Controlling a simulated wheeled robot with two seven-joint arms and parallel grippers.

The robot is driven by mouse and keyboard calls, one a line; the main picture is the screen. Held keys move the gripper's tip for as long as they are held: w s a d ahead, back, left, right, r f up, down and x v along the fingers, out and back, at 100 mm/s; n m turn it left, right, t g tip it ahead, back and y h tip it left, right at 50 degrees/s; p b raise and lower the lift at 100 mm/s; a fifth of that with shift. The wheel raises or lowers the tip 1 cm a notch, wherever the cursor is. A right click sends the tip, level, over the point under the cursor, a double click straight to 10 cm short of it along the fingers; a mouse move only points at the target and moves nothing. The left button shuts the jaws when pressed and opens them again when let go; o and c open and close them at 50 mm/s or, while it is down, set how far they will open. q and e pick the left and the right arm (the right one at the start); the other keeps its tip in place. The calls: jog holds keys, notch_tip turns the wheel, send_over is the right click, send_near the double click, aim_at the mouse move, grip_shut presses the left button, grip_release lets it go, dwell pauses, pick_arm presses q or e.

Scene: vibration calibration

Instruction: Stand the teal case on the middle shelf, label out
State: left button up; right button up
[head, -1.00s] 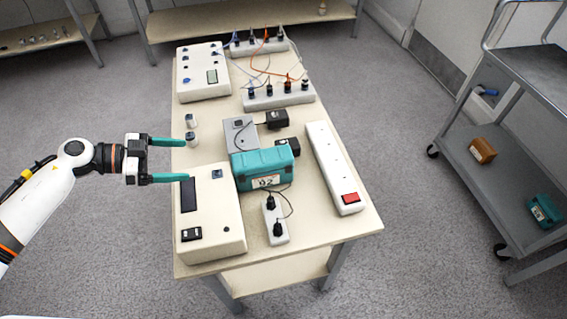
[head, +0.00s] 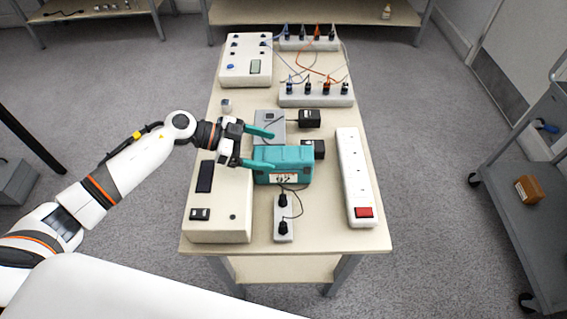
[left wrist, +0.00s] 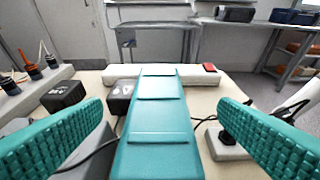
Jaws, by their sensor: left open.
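The teal case (head: 283,156) stands on the table among cables and adapters. Its white label, reading 02, is on the side facing me in the head view. My left gripper (head: 266,149) is open at the case's left end, one finger by its far side and the other over its near left part. In the left wrist view, the case (left wrist: 160,120) lies between the two spread fingers, with a gap on each side. A grey cart shelf (head: 512,208) shows at the right; I cannot tell whether it is the middle one. My right gripper is out of view.
A white box with a dark display (head: 220,220) sits left of the case. A power strip with a red switch (head: 354,170) lies to its right. A small socket block (head: 283,232) is in front. A brown box (head: 528,189) sits on the cart shelf.

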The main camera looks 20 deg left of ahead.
aim_at(280, 153)
pick_arm(q)
jog(key=x, duration=0.4)
jog(key=shift+r, duration=0.1)
jog(key=c, duration=1.8)
jog(key=shift+r, duration=0.1)
grip_shut()
